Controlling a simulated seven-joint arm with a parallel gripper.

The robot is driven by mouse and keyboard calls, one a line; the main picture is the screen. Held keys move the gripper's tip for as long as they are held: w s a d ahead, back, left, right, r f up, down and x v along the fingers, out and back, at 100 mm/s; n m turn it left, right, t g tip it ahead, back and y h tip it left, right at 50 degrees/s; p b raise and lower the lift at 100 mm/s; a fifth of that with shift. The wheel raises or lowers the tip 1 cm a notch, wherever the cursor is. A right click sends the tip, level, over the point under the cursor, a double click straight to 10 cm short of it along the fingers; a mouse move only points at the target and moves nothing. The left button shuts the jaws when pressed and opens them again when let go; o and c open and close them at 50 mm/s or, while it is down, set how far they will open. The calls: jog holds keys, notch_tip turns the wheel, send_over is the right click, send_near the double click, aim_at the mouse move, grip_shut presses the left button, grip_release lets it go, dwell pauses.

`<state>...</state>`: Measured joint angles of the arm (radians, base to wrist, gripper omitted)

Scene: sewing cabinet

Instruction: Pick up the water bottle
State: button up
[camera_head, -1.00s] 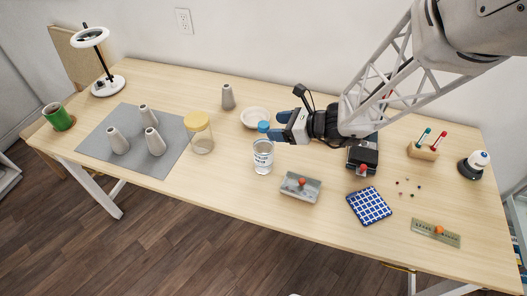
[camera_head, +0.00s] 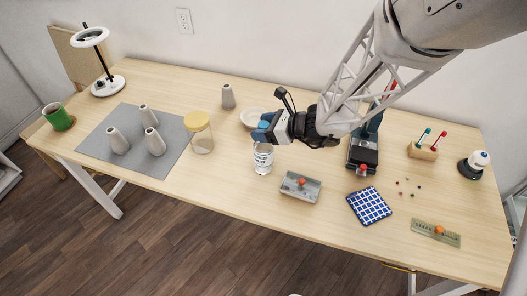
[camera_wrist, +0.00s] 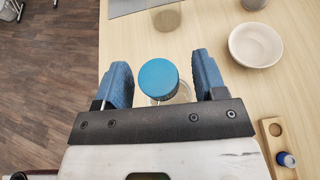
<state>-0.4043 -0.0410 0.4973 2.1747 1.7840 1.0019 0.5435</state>
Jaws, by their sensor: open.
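The water bottle (camera_head: 263,158) stands upright on the table, clear with dark print on its side. Its blue cap (camera_wrist: 158,80) shows in the wrist view between the two blue fingers of my gripper (camera_wrist: 160,82). In the head view my gripper (camera_head: 263,130) is at the bottle's top and hides the cap. My gripper is open, with a gap visible on each side of the cap. Most of the bottle's body is hidden below the cap in the wrist view.
A yellow-lidded jar (camera_head: 200,133) stands left of the bottle. A white bowl (camera_head: 253,117) is behind, partly covered by my gripper. A grey tray with an orange knob (camera_head: 300,186) lies in front right. A grey mat (camera_head: 95,151) with grey vases is at left.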

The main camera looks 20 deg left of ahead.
jog(key=shift+c, duration=0.3)
grip_shut()
dwell(0.3)
